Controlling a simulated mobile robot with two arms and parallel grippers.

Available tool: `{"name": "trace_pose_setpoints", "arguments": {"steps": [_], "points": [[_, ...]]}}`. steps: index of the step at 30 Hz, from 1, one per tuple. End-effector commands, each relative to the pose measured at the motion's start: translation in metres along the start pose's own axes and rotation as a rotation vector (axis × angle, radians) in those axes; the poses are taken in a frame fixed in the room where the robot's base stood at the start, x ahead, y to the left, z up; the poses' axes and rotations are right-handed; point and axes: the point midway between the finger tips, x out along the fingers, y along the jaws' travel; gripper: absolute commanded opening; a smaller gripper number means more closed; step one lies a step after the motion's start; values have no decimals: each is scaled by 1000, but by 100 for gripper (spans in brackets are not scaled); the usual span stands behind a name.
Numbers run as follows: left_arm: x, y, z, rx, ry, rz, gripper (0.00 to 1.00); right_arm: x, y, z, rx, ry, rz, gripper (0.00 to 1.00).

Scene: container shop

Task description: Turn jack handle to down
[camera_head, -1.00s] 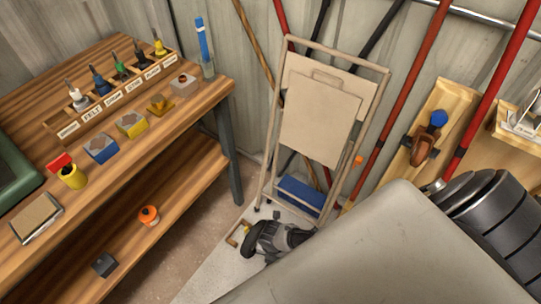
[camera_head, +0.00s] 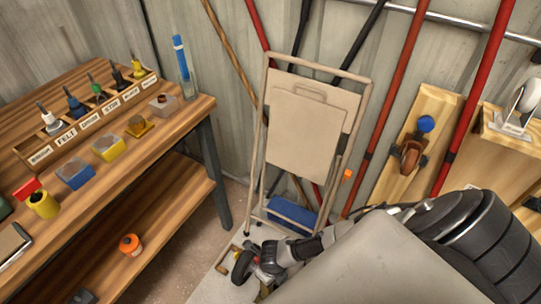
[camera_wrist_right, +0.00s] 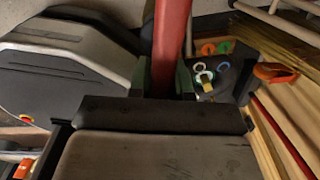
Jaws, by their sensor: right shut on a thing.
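The red jack handle (camera_wrist_right: 172,40) runs down from the top edge in the right wrist view, as a straight bar between the fingers. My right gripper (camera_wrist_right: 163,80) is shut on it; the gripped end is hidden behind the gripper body. In the head view my right gripper (camera_head: 262,266) is low, near the floor in front of the folding frame. Only a small red patch shows beside it there. The jack's body is mostly hidden by my arm, and I cannot make out its parts. My left gripper is in neither current view.
A wooden bench (camera_head: 190,118) with bins and bottles stands at left. The tan folding frame (camera_head: 262,140) leans on the wall, with a blue box (camera_head: 290,218) at its foot. Poles and a wooden panel (camera_head: 437,100) line the wall. Coloured rings (camera_wrist_right: 208,62) lie near the handle.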

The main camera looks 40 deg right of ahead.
Motion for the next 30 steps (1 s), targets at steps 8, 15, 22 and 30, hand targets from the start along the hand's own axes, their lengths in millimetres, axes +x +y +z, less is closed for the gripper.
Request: {"name": "trace_pose_setpoints", "arguments": {"steps": [8, 15, 22, 30], "points": [[-22, -2, -25, -4, 21, -3, 43, 2, -5, 1, -180, 0, 0, 0], [-35, -2, -35, -6, 28, -3, 43, 1, -7, 1, -260, -1, -1, 0], [-39, -2, -37, -6, 28, -4, 43, 0, -8, 1, -286, -1, 0, 0], [-39, -3, -37, -7, 28, -4, 43, 0, -8, 1, -287, -1, -1, 0]]}}
